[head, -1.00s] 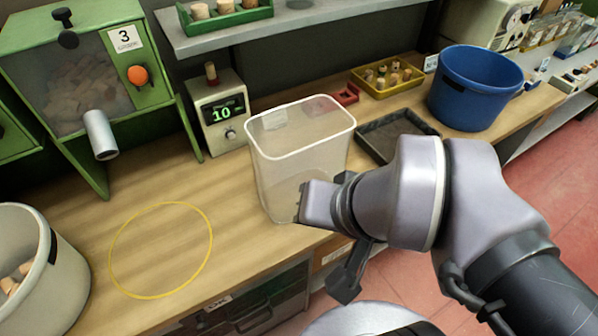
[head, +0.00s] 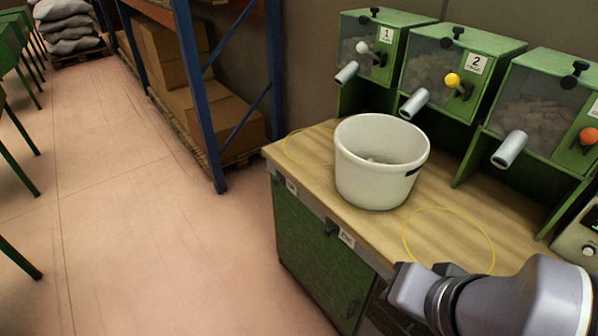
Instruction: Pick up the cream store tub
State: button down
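The cream store tub (head: 372,180) stands upright on the wooden bench, left of the middle of the bench top, with dark handle slots near its rim. A few corks show at its bottom. My gripper (head: 400,285) is at the lower right, in front of the bench edge and right of the tub, apart from it. Its fingers are mostly hidden by the wrist, so its opening does not show.
Green dispensers numbered 1 (head: 375,50) and 2 (head: 455,75), and a third (head: 545,110), stand behind the tub with spouts forward. Yellow rings mark the bench (head: 470,215) on both sides of the tub. A blue-framed shelf (head: 187,90) is at left; the floor (head: 150,230) is clear.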

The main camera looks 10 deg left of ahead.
aim_at(379, 158)
jog(key=i+u, duration=0.2)
jog(key=u, duration=0.25)
jog(key=i+l+u, duration=0.15)
jog(key=u, duration=0.25)
jog(key=i+l+u, duration=0.1)
jog(key=u, duration=0.35)
jog(key=i+l+u, duration=0.1)
jog(key=l+u, duration=0.2)
jog(key=u, duration=0.15)
